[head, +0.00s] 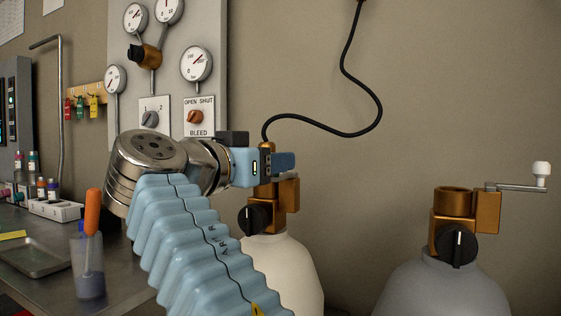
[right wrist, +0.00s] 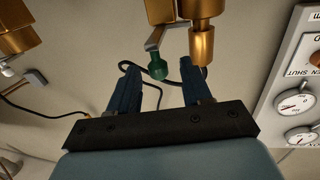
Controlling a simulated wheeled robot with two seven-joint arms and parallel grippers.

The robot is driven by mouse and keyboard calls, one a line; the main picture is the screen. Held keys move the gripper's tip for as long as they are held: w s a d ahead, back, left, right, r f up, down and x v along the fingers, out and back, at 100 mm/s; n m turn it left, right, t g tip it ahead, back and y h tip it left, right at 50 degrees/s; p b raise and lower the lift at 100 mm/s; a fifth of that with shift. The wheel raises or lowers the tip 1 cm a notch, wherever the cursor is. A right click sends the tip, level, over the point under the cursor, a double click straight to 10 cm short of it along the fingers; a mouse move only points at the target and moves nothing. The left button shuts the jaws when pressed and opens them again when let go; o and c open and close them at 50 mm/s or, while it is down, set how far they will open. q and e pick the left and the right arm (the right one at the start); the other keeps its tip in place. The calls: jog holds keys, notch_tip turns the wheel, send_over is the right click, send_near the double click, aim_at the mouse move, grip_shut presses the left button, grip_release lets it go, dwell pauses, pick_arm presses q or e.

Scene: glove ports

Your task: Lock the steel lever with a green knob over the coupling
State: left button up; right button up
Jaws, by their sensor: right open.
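The green knob (right wrist: 157,67) hangs at the end of the short steel lever (right wrist: 155,39) in the right wrist view. The lever joins a brass valve block (right wrist: 162,10), beside the brass coupling (right wrist: 203,42). My right gripper (right wrist: 160,68) is open, with the knob between its fingertips in the picture; contact is not visible. In the head view my right gripper (head: 284,162) is in front of the brass valve (head: 286,196) on the cream cylinder (head: 282,262), hiding the lever, the knob and most of the coupling. My left gripper is not in view.
A black hose (head: 345,132) rises from behind my gripper. A grey cylinder (head: 440,285) at the right has a brass valve and a lever with a white knob (head: 541,169). A gauge panel (head: 212,30) is on the wall. A bench with a cup (head: 88,275) stands left.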

jog(key=v, duration=1)
